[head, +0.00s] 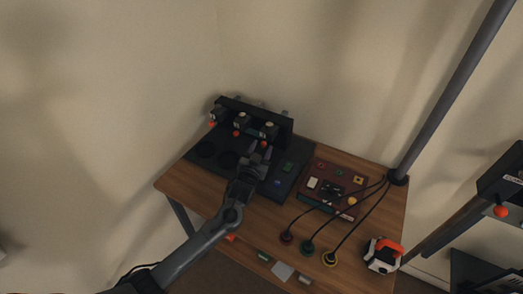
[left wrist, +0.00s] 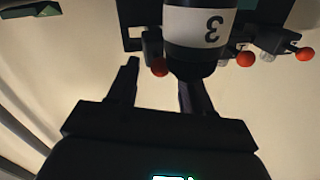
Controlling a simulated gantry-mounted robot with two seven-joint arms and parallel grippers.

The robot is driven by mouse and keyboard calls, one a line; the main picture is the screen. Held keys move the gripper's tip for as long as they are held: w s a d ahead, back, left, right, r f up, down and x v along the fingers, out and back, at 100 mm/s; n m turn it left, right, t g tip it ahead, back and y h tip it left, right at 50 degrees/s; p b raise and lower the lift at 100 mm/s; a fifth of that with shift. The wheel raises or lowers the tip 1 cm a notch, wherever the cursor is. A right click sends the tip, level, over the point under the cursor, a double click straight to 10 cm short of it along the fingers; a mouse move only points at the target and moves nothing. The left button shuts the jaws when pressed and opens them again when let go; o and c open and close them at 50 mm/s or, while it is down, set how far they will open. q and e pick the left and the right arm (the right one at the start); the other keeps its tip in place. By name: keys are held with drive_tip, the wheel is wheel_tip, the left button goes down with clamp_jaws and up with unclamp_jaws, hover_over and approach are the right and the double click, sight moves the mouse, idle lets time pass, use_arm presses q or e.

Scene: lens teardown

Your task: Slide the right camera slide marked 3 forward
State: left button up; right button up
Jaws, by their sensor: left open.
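The right camera slide (head: 268,130) is the rightmost of three on the black rack at the back of the table. In the left wrist view its white band (left wrist: 205,26) carries an upside-down 3 on a dark barrel. A red-orange knob (left wrist: 160,67) shows beside the barrel, between my fingertips in the picture; I cannot tell whether they touch it. My left gripper (head: 260,153) is open just in front of this slide, and its two fingers (left wrist: 158,78) point at it. The barrel partly overlaps the right finger. My right gripper is not in view.
The other two camera slides (head: 242,119) (head: 216,116) stand to the left on the rack. A dark mat (head: 205,150) lies in front. A dark red panel (head: 333,187) with cables lies to the right. A white-and-orange device (head: 383,256) sits near the table's front right.

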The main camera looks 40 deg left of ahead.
use_arm(q)
drive_tip(key=shift+w+a, duration=0.15)
drive_tip(key=shift+w, duration=0.15)
clamp_jaws()
idle(0.3)
